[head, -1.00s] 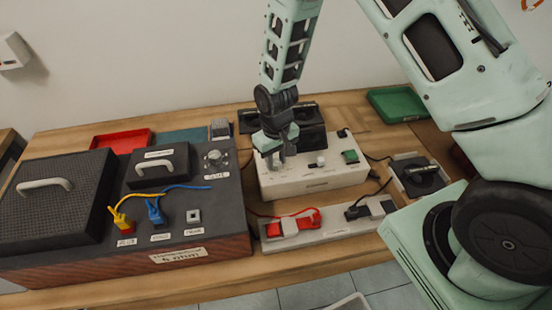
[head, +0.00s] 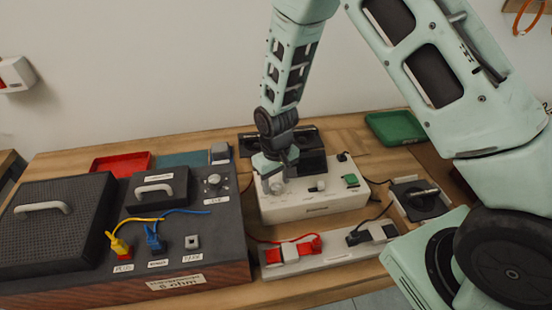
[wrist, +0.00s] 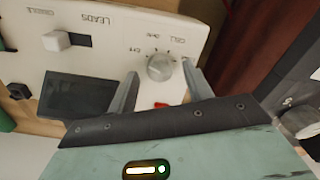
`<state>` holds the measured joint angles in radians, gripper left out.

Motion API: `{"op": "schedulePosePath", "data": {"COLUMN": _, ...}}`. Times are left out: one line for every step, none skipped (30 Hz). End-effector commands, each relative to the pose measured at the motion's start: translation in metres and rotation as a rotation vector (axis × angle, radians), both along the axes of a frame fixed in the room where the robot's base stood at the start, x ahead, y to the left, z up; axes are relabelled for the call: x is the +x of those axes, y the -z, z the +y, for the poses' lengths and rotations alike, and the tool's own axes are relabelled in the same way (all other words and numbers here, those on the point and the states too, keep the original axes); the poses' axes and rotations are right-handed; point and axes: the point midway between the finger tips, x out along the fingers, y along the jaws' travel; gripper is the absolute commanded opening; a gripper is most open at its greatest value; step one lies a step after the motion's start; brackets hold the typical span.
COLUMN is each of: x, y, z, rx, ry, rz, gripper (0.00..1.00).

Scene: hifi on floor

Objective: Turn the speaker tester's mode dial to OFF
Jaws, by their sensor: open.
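The white tester box (head: 320,209) stands on the bench below my gripper (head: 275,186), which is over its left end. In the wrist view the tester's panel (wrist: 108,48) appears upside down. The round grey mode dial (wrist: 160,67) has small labels around it, one seeming to read OFF. I cannot tell which label it points at. My gripper (wrist: 160,70) is open, with one finger on either side of the dial and gaps showing between. Whether a fingertip touches the panel is unclear. In the head view, the gripper mostly hides the dial.
The panel also has a white slider knob (wrist: 56,40) marked LEADS and a dark screen (wrist: 82,96). A dark speaker load box (head: 225,235) with yellow and blue leads stands to the left. A power strip (head: 335,257) lies in front. A green tray (head: 395,128) sits behind right.

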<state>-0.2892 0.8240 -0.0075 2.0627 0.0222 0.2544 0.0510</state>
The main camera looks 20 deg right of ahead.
Motion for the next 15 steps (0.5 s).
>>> {"op": "schedulePosePath", "data": {"x": 0.001, "y": -0.006, "z": 0.0, "rx": 0.001, "ry": 0.0, "rz": -0.003, "gripper": 0.51}}
{"op": "schedulePosePath", "data": {"x": 0.001, "y": -0.011, "z": 0.0, "rx": 0.001, "ry": 0.0, "rz": -0.005, "gripper": 0.51}}
{"op": "schedulePosePath", "data": {"x": 0.001, "y": -0.018, "z": 0.0, "rx": 0.001, "ry": 0.0, "rz": -0.005, "gripper": 0.51}}
{"op": "schedulePosePath", "data": {"x": 0.001, "y": -0.024, "z": 0.0, "rx": 0.001, "ry": 0.0, "rz": -0.006, "gripper": 0.51}}
{"op": "schedulePosePath", "data": {"x": 0.002, "y": -0.03, "z": 0.001, "rx": 0.001, "ry": 0.0, "rz": -0.007, "gripper": 0.51}}
{"op": "schedulePosePath", "data": {"x": 0.001, "y": -0.039, "z": 0.0, "rx": 0.001, "ry": 0.0, "rz": -0.007, "gripper": 0.51}}
{"op": "schedulePosePath", "data": {"x": 0.001, "y": -0.046, "z": 0.0, "rx": 0.001, "ry": 0.0, "rz": -0.007, "gripper": 0.51}}
{"op": "schedulePosePath", "data": {"x": 0.001, "y": -0.053, "z": 0.0, "rx": 0.001, "ry": 0.0, "rz": -0.006, "gripper": 0.51}}
{"op": "schedulePosePath", "data": {"x": 0.001, "y": -0.062, "z": 0.0, "rx": 0.001, "ry": 0.0, "rz": -0.006, "gripper": 0.51}}
{"op": "schedulePosePath", "data": {"x": 0.001, "y": -0.069, "z": 0.0, "rx": 0.002, "ry": 0.0, "rz": -0.008, "gripper": 0.51}}
{"op": "schedulePosePath", "data": {"x": 0.001, "y": -0.076, "z": 0.0, "rx": 0.001, "ry": 0.0, "rz": -0.006, "gripper": 0.51}}
{"op": "schedulePosePath", "data": {"x": 0.001, "y": -0.085, "z": 0.0, "rx": 0.001, "ry": 0.0, "rz": -0.007, "gripper": 0.51}}
{"op": "schedulePosePath", "data": {"x": 0.001, "y": -0.093, "z": 0.0, "rx": 0.002, "ry": 0.0, "rz": -0.008, "gripper": 0.51}}
{"op": "schedulePosePath", "data": {"x": 0.001, "y": -0.1, "z": 0.0, "rx": 0.001, "ry": 0.0, "rz": -0.006, "gripper": 0.51}}
{"op": "schedulePosePath", "data": {"x": 0.001, "y": -0.109, "z": 0.0, "rx": 0.001, "ry": 0.0, "rz": -0.007, "gripper": 0.51}}
